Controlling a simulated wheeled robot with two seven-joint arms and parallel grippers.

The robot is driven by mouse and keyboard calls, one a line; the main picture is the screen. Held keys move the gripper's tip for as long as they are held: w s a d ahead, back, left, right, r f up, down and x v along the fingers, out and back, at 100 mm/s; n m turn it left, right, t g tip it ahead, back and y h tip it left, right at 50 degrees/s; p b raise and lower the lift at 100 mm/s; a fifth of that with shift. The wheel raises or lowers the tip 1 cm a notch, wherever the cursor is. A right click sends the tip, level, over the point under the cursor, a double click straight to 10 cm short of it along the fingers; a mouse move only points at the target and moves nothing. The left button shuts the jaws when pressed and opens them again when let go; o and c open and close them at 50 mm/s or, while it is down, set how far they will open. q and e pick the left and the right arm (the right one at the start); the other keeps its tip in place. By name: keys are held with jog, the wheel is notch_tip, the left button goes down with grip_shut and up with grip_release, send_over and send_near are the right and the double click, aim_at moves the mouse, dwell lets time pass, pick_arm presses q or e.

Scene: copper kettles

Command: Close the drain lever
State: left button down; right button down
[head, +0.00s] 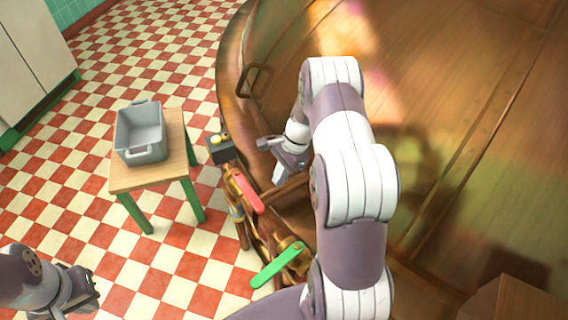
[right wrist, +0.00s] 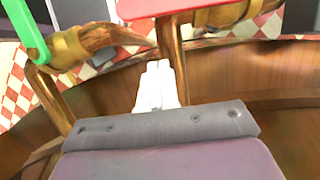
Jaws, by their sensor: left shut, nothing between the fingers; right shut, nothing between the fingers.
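Two flat levers sit on copper pipework at the kettle's edge: a red lever (head: 247,191) and a green lever (head: 277,265). No label shows which one is the drain lever. My right gripper (head: 265,143) is shut and empty, above and beyond the red lever in the head view, apart from the green one. In the right wrist view its closed fingers (right wrist: 157,85) point toward the red lever (right wrist: 160,8); I cannot tell if they touch it. The green lever (right wrist: 24,30) is at upper left there. My left gripper (head: 92,291) is shut and empty, low over the floor.
The large copper kettle (head: 440,75) fills the right side. A small dark box with yellow buttons (head: 220,148) is mounted by its rim. A grey tub (head: 141,133) stands on a wooden table (head: 130,180) with green legs. Checkered floor between is clear.

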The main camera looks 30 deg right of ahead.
aim_at(247, 190)
jog(key=shift+x, duration=1.1)
jog(key=shift+a, duration=2)
jog(key=shift+a+p, duration=0.1)
jog(key=shift+p, duration=0.2)
